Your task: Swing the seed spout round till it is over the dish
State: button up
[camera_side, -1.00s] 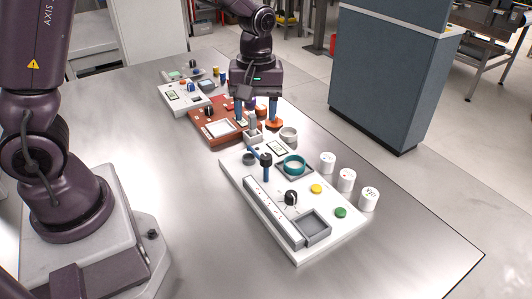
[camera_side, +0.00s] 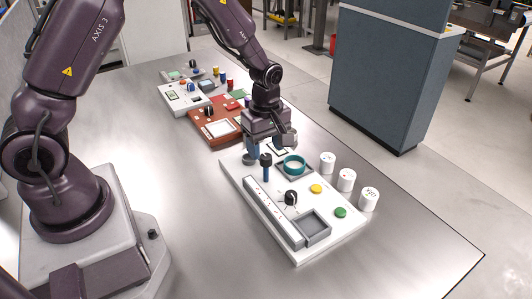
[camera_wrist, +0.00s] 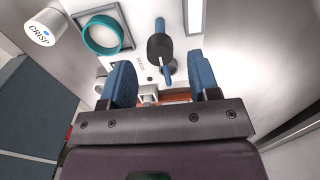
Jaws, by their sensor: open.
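The seed spout (camera_side: 266,160) has a dark cap on a blue upright post on the white panel. In the wrist view the spout (camera_wrist: 167,75) is a short blue arm pointing from the cap toward my gripper, away from the dish. The dish (camera_side: 294,165) is a teal ring in a grey square frame, beside the post; it also shows in the wrist view (camera_wrist: 102,35). My gripper (camera_wrist: 162,82) is open, its blue fingers on either side of the spout's end, with gaps visible. In the side view my gripper (camera_side: 266,145) hides the spout's arm; contact cannot be told.
The white panel (camera_side: 238,185) also carries a black knob (camera_side: 291,198), yellow and green buttons, a long ruled strip and a grey tray (camera_side: 312,228). White cups (camera_side: 347,180) stand along its right side. A brown panel (camera_side: 205,134) lies behind. The table's front is clear.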

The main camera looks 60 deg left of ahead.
jog(key=shift+f, duration=1.3)
grip_shut()
